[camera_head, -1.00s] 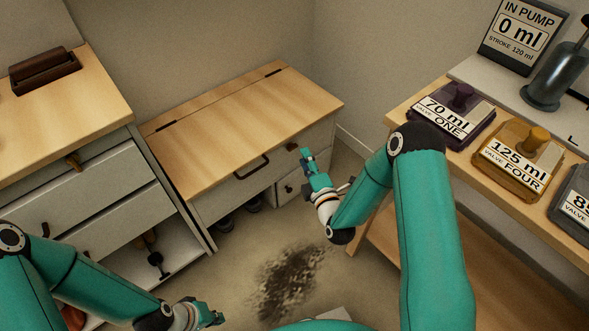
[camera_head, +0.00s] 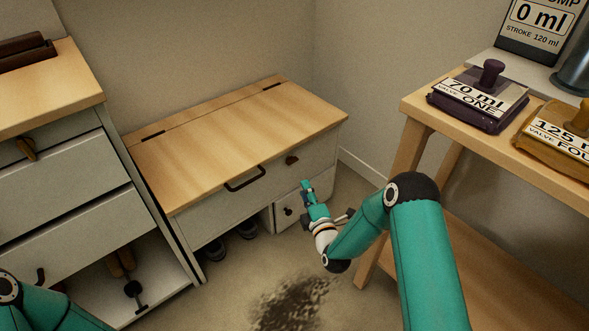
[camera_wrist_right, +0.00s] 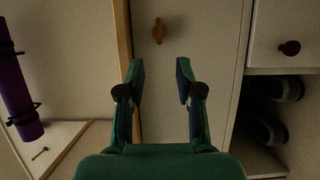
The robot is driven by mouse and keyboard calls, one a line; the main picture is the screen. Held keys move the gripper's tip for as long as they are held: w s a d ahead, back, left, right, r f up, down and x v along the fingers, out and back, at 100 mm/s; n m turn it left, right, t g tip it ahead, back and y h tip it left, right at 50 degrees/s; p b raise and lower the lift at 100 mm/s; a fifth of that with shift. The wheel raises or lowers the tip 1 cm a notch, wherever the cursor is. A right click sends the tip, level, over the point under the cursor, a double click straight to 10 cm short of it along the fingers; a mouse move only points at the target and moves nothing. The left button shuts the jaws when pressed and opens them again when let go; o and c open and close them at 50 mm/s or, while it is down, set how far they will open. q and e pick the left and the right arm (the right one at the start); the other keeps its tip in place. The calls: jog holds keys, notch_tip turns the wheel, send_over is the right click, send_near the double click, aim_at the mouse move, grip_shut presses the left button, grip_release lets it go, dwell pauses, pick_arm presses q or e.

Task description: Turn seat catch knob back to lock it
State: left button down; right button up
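The seat catch knob (camera_head: 292,160) is a small brown knob on the front board of the wooden-lidded bench (camera_head: 230,140), near its right end. In the right wrist view the knob (camera_wrist_right: 158,30) lies ahead of the fingertips, longer along the board than across it. My right gripper (camera_head: 306,188) is just in front of the bench, below and right of the knob. In the wrist view this gripper (camera_wrist_right: 160,78) is open and empty, its fingers apart from the knob. Only part of my left arm shows at lower left; its gripper is out of view.
A dark handle (camera_head: 245,179) sits left of the knob. A small drawer (camera_head: 290,206) with a dark knob is below, beside shoes (camera_head: 245,230). A valve table (camera_head: 415,112) stands right and a drawer cabinet (camera_head: 65,190) left. A purple roll (camera_wrist_right: 16,88) shows in the wrist view.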

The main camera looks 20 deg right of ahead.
aim_at(291, 160)
jog(key=w+b, duration=0.3)
jog(key=w, duration=0.8)
jog(key=shift+w+b, duration=0.35)
jog(key=shift+d, duration=0.1)
grip_shut()
